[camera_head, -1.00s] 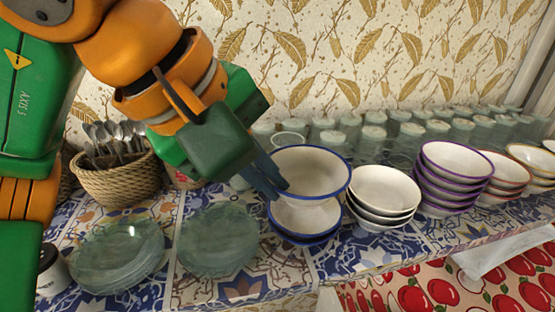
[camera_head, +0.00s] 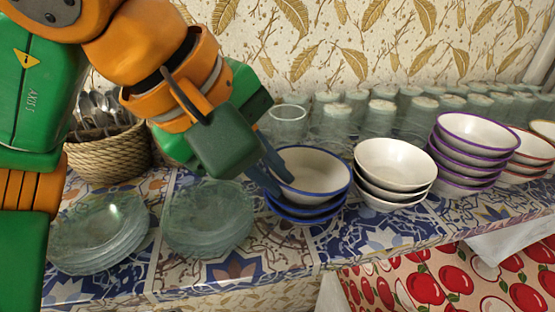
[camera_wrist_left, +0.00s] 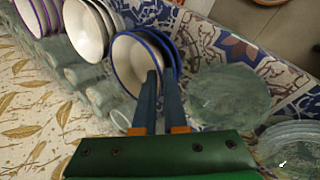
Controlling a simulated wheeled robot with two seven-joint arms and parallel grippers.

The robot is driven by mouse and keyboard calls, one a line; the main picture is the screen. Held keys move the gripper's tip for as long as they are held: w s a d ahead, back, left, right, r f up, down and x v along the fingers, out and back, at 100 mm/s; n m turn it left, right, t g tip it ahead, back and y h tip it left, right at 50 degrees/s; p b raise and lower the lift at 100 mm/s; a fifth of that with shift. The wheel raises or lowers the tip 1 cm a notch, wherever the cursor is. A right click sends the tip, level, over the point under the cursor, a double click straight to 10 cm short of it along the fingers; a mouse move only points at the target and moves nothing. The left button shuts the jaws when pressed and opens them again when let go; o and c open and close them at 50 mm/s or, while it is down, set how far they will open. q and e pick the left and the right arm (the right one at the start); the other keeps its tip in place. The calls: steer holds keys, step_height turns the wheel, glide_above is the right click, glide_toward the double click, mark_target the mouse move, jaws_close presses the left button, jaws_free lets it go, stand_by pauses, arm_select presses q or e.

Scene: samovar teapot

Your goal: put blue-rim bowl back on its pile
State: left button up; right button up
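The blue-rim bowl (camera_head: 312,168) sits nested on top of the pile of blue-rim bowls (camera_head: 305,210), fairly level, in the head view. In the left wrist view the bowl (camera_wrist_left: 130,65) is ahead of my fingers, with the pile's other rims beside it. My left gripper (camera_head: 284,187) is at the bowl's left rim, one finger inside and one outside. Its fingers stand apart with a gap between them, also in the left wrist view (camera_wrist_left: 161,75). Whether a finger still touches the rim is hard to see. My right gripper is not in view.
White bowls (camera_head: 393,170) and purple-rim bowls (camera_head: 468,150) stand close on the right. Glass plates (camera_head: 205,225) are stacked on the left, with a cutlery basket (camera_head: 110,155) behind. Rows of glasses (camera_head: 375,115) line the wall. The tiled shelf's front edge is near.

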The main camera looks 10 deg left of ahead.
arm_select(q)
steer(key=shift+s+f, duration=0.1)
steer(key=shift+f, duration=0.05)
steer(key=p+v, duration=0.1)
steer(key=v, duration=0.6)
stand_by(0.4)
